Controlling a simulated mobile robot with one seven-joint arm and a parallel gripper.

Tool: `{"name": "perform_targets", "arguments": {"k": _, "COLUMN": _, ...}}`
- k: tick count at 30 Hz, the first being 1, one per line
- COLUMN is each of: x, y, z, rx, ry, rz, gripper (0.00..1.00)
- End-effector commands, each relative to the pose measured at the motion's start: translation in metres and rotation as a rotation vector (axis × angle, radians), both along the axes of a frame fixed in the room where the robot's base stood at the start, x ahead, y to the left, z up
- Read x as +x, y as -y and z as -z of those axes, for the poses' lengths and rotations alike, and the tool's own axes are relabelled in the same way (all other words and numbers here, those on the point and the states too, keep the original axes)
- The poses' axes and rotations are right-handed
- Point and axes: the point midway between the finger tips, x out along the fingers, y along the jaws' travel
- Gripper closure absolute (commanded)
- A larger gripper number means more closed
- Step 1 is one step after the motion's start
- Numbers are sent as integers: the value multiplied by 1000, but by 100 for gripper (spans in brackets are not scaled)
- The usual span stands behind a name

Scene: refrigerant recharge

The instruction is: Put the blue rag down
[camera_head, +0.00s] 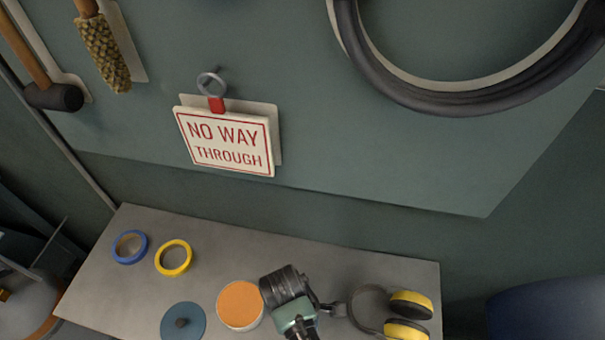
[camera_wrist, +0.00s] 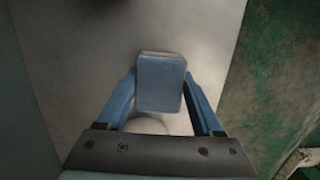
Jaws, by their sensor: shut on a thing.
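In the wrist view the blue rag (camera_wrist: 161,85) is a folded, blue-grey, block-like piece with a thin brownish far edge. It sits between the two blue fingers of my gripper (camera_wrist: 160,82), which are shut on its sides. Behind it is a bare grey metal surface (camera_wrist: 85,75); I cannot tell how far the rag is above it. A pale round thing (camera_wrist: 148,126) shows partly below the rag, mostly hidden. I cannot make out the rag in the head view.
A "NO WAY THROUGH" sign (camera_head: 226,143) hangs above. The back-middle of the bench is clear.

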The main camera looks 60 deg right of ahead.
Motion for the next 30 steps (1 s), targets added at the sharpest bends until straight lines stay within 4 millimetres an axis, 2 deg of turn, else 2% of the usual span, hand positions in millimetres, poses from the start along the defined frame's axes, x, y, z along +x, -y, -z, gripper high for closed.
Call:
{"name": "perform_targets", "arguments": {"k": 3, "x": -1, "y": 0, "z": 20, "rx": 1, "ry": -3, "rz": 0, "gripper": 84}}
{"name": "perform_targets", "arguments": {"k": 7, "x": 0, "y": 0, "z": 34, "rx": 1, "ry": 0, "rz": 0, "gripper": 84}}
{"name": "perform_targets", "arguments": {"k": 20, "x": 0, "y": 0, "z": 41, "rx": 0, "ry": 0, "rz": 0, "gripper": 84}}
{"name": "perform_targets", "arguments": {"k": 21, "x": 0, "y": 0, "z": 40, "rx": 0, "ry": 0, "rz": 0, "gripper": 25}}
{"name": "perform_targets", "arguments": {"k": 25, "x": 0, "y": 0, "z": 40, "rx": 0, "ry": 0, "rz": 0, "gripper": 2}}
{"name": "perform_targets", "arguments": {"k": 30, "x": 0, "y": 0, "z": 40, "rx": 0, "ry": 0, "rz": 0, "gripper": 2}}
